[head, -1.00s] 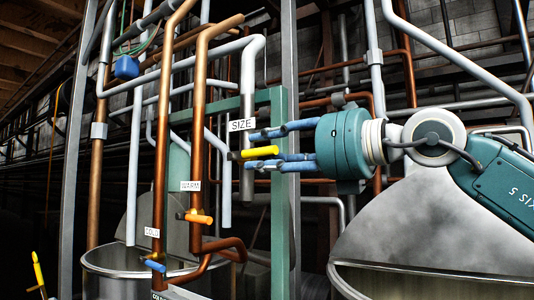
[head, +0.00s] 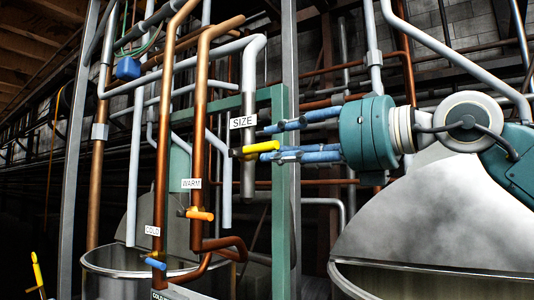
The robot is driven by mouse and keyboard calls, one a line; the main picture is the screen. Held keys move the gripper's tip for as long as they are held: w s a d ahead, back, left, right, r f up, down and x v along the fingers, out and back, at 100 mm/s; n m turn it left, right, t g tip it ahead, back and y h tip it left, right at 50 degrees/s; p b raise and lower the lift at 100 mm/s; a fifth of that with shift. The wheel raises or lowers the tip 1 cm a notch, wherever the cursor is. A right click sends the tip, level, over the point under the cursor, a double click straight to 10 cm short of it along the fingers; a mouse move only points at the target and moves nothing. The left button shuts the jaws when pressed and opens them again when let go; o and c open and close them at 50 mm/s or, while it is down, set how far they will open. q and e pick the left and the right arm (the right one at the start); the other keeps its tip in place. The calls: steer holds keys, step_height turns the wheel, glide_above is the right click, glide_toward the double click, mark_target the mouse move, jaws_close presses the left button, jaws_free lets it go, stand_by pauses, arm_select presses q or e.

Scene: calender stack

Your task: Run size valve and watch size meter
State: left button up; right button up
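The size valve has a yellow lever handle (head: 262,147) on a grey pipe, below a white SIZE label (head: 243,122). The handle points to the right, roughly level. My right gripper (head: 273,142) comes in from the right, with its blue fingers spread apart. One finger is above and one below the height of the yellow handle, with the tips close to its right end. I cannot tell whether they touch it. No size meter can be made out. My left gripper is not in view.
An orange WARM valve handle (head: 200,215) and a blue COLD valve handle (head: 155,264) sit lower left on copper pipes. A green post (head: 280,220) stands below my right gripper. Metal vats stand at left (head: 125,262) and right (head: 430,278).

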steer(key=shift+s+d, duration=0.45)
steer(key=b+v, duration=0.2)
steer(key=v, duration=0.5)
steer(key=shift+d+r, duration=0.15)
steer(key=shift+d, duration=0.1)
stand_by(0.4)
steer(key=v, duration=1.2)
steer(key=shift+s, duration=0.1)
